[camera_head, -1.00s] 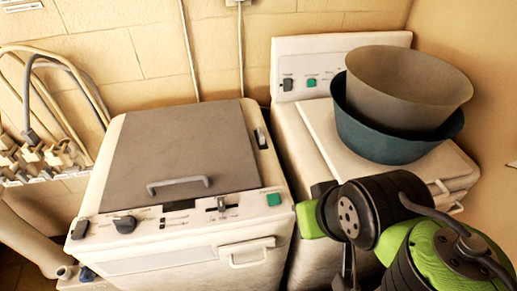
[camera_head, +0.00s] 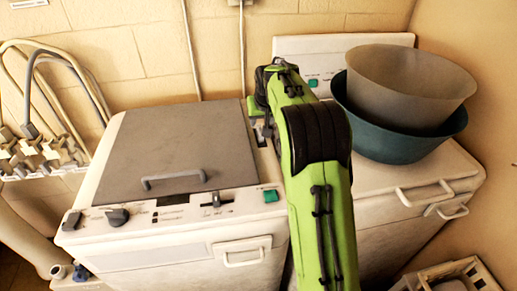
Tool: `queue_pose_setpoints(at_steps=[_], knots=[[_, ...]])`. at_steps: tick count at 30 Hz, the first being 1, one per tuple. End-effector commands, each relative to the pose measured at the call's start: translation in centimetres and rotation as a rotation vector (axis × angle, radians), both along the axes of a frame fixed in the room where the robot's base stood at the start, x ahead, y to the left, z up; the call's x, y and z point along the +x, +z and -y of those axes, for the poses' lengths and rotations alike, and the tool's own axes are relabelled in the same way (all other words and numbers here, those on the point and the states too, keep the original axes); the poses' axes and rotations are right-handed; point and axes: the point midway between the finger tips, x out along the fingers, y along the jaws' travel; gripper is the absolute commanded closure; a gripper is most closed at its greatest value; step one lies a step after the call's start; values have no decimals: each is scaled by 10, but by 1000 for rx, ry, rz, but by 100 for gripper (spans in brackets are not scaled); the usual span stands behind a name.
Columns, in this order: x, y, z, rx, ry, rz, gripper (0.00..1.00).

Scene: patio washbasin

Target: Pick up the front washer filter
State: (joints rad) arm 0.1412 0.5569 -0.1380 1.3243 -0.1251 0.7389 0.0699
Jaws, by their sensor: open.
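The washer (camera_head: 180,235) stands left of centre, with a grey lid (camera_head: 175,150) that is closed. A small grey and dark piece (camera_head: 260,134) sits at the right edge of its top, beside the lid; I cannot tell for sure that it is the filter. A handled panel (camera_head: 243,252) is on the washer's front. My gripper (camera_head: 256,112) is partly in view, pointing down just above the small piece. It is open, with nothing seen in it. My arm hides much of it, and I cannot tell whether it touches the piece.
A second white machine (camera_head: 420,210) stands to the right, with a grey basin (camera_head: 410,85) nested in a teal basin (camera_head: 385,145) on top, close to my arm. Hoses and taps (camera_head: 35,145) are on the left wall. A crate (camera_head: 455,272) is at the lower right.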

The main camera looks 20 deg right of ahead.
Motion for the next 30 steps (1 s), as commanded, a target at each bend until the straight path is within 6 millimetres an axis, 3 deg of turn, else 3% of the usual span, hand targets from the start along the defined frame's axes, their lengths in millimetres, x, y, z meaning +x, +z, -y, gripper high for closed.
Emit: queue_pose_setpoints(at_steps=[1,13,21,30], knots=[[5,-11,1,0,0,-3,51],[34,-64,9,0,0,-2,51],[38,-68,10,0,0,1,51],[38,-68,9,0,0,1,96]])
